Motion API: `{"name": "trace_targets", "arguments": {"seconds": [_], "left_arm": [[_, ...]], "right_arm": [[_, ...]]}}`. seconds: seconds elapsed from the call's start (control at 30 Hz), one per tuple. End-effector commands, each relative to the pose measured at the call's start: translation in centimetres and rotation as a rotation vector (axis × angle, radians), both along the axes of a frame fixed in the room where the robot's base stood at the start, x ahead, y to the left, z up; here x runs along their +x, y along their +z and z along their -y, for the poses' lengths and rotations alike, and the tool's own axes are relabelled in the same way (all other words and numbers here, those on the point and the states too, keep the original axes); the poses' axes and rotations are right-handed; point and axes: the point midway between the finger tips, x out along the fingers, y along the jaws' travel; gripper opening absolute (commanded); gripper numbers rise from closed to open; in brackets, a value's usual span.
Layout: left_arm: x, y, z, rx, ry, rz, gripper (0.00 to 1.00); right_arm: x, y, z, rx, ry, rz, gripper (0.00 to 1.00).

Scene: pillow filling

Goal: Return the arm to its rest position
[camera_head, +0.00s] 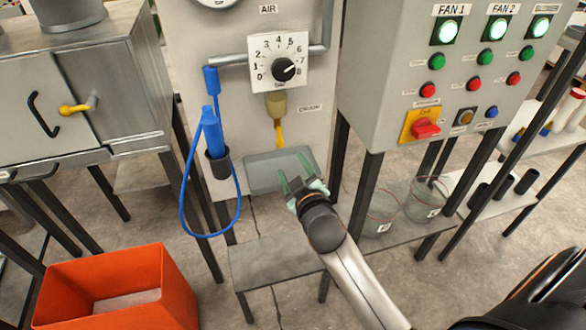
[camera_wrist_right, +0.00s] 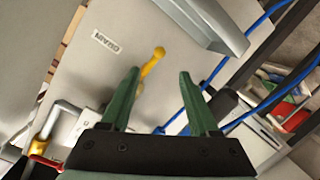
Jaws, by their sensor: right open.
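My right gripper (camera_head: 294,177) is open and empty, with green fingers. It is in front of the grey wall panel, over the shallow grey tray (camera_head: 262,184) in the head view. In the right wrist view the open fingers (camera_wrist_right: 154,95) have nothing between them. A yellow drain handle (camera_head: 279,132) hangs above the tray, apart from the fingers; it also shows in the right wrist view (camera_wrist_right: 153,60). My right arm reaches in from the lower right. My left gripper is not in view.
A control box (camera_head: 385,110) with lit green FAN lights stands at the right. Glass containers (camera_head: 380,208) sit on a shelf beside my arm. A blue hose (camera_head: 183,205) loops at the left. An orange bin (camera_head: 175,280) stands at lower left. A pressure dial (camera_head: 268,50) is above.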

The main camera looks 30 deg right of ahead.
Motion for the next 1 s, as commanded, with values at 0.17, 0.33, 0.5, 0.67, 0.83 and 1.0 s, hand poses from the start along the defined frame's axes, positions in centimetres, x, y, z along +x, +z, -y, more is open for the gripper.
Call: {"name": "trace_targets", "arguments": {"seconds": [0.17, 0.33, 0.5, 0.67, 0.83, 1.0], "left_arm": [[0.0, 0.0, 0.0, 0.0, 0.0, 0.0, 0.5], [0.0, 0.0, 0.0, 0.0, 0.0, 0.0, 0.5], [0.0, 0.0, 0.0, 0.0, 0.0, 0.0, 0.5], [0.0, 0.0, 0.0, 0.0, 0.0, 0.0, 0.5], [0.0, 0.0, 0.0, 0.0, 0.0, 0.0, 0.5], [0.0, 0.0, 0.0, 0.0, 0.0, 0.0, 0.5]], "right_arm": [[0.0, 0.0, 0.0, 0.0, 0.0, 0.0, 0.62], [0.0, 0.0, 0.0, 0.0, 0.0, 0.0, 0.62], [-0.3, -0.5, -0.1, 0.006, 0.004, -0.009, 0.62], [-3.3, -5.7, -1.8, 0.088, 0.058, -0.106, 0.62], [-10.8, -14.3, -5.1, 0.278, 0.128, -0.289, 0.62], [-18.6, -19.9, -7.7, 0.459, 0.148, -0.446, 0.62]]}}
